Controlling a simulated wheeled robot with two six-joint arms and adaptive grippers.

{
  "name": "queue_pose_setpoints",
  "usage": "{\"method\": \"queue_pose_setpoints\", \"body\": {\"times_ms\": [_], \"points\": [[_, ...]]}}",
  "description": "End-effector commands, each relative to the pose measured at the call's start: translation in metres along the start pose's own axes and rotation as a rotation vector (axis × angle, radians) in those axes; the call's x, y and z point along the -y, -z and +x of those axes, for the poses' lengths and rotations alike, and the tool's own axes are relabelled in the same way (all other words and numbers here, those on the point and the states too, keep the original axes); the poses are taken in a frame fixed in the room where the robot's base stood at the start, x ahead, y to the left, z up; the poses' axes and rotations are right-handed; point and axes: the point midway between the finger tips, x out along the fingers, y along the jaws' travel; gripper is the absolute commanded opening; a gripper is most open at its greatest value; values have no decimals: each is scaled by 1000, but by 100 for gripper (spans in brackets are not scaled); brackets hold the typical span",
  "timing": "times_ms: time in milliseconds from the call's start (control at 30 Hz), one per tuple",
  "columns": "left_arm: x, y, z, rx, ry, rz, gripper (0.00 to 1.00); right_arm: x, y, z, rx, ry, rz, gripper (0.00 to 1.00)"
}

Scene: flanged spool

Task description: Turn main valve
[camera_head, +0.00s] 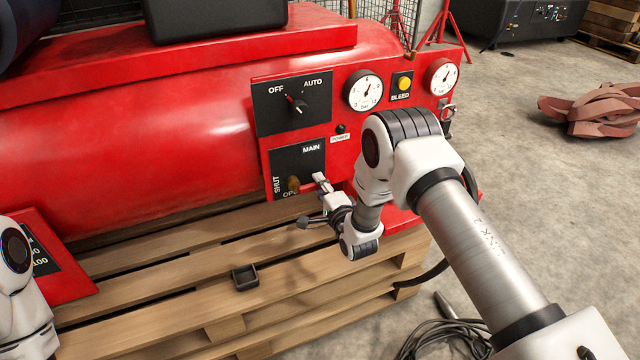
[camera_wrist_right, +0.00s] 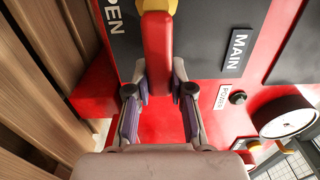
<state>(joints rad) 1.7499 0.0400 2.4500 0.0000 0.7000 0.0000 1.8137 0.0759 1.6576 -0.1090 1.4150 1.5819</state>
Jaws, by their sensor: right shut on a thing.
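The main valve sits on the black MAIN plate (camera_head: 312,160) on the front of the red machine, with a brass hub (camera_head: 293,183) beside the SHUT and OPEN lettering. In the wrist view its red lever (camera_wrist_right: 157,50) runs from the yellow hub (camera_wrist_right: 157,5) down between the fingers of my right gripper (camera_wrist_right: 163,88). The fingers are shut on the lever from both sides. In the head view my right gripper (camera_head: 321,182) is just right of the hub and hides most of the lever. My left gripper is out of view; only part of that arm shows at the left edge.
Above the valve is an OFF/AUTO switch (camera_head: 297,103). Gauges (camera_head: 363,90) and a yellow BLEED button (camera_head: 404,83) are to its right. A wooden pallet (camera_head: 190,262) with a small black tray (camera_head: 245,278) lies below. Cables (camera_head: 440,338) lie on the floor.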

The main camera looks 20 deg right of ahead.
Motion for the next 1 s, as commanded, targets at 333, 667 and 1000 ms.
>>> {"method": "queue_pose_setpoints", "body": {"times_ms": [333,667,1000], "points": [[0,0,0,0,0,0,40,-2,0,-1,0,-4,5,0],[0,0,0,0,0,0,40,-1,0,0,0,-2,3,48],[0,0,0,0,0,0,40,-2,0,-45,-1,-7,4,48]]}}
